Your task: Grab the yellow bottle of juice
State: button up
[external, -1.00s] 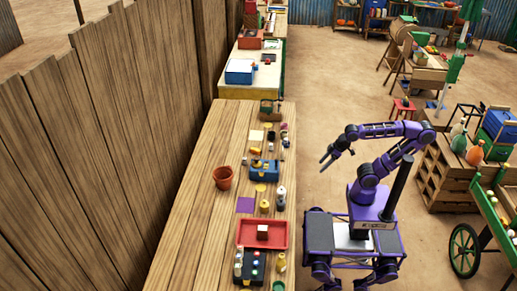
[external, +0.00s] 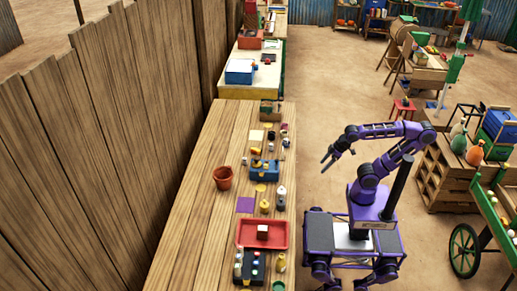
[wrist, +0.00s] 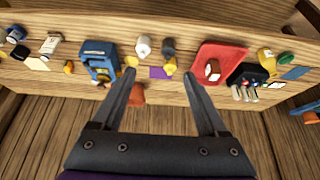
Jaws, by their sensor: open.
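A yellow bottle (external: 281,262) stands near the right edge of the wooden table, beside the black box, in the external view. It also shows near the right end of the table in the wrist view (wrist: 266,56). A smaller yellow object (external: 265,206) sits by the purple square, and it shows between my fingertips' directions in the wrist view (wrist: 170,67). I cannot tell for certain which of the two is the juice. My gripper (external: 327,160) is open and empty, raised in the air to the right of the table, apart from both; its fingers (wrist: 158,76) spread wide in the wrist view.
The table (external: 205,200) holds a red tray (external: 245,243), a black box (external: 237,270), a blue toolbox-like item (external: 264,172), a purple square (external: 245,204) and an orange-brown pot (external: 223,178). A plank fence (external: 110,150) runs along the left. The table's left half is mostly bare.

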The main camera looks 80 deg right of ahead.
jog(key=shift+c, duration=0.8)
